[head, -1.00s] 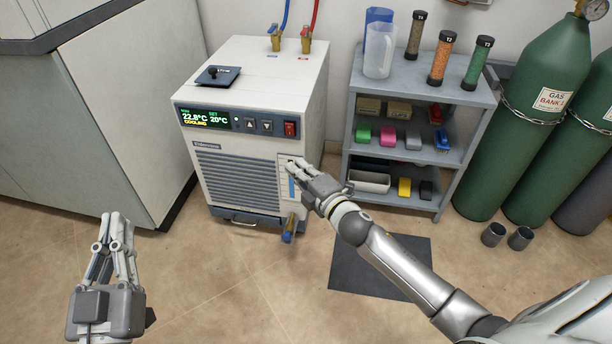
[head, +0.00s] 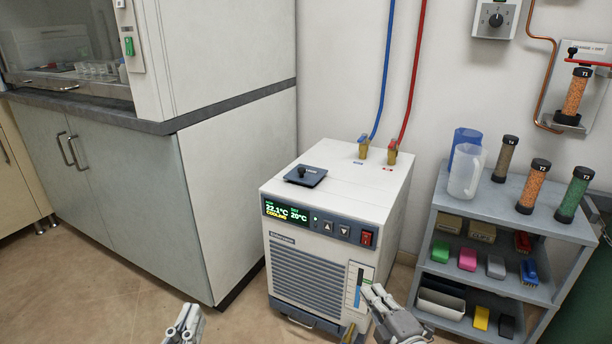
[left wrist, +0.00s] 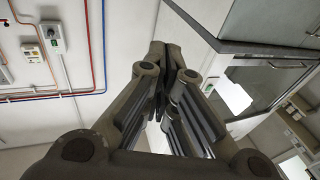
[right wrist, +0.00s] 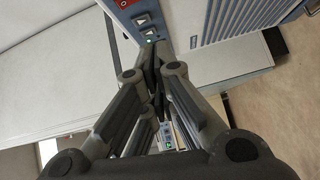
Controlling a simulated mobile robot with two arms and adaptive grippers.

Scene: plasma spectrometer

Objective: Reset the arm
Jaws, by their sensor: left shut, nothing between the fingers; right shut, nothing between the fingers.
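My right gripper (head: 374,293) is shut and empty in front of the lower right of the chiller's front, by its level gauge (head: 358,286). I cannot tell whether it touches the chiller. In the right wrist view its fingers (right wrist: 152,62) are closed together, with the chiller's buttons and red switch beyond. My left gripper (head: 186,318) is shut and empty at the bottom edge of the head view, left of the chiller. Its closed fingers (left wrist: 163,50) also show in the left wrist view, with nothing between them. The white chiller (head: 330,205) reads 22.1°C, set 20°C, cooling.
A grey shelf (head: 470,205) with jugs, tubes and coloured boxes stands right of the chiller. A grey cabinet (head: 140,205) under a fume hood stands to the left. Blue (head: 384,75) and red (head: 413,75) hoses rise from the chiller's top. Some floor (head: 110,310) is clear at lower left.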

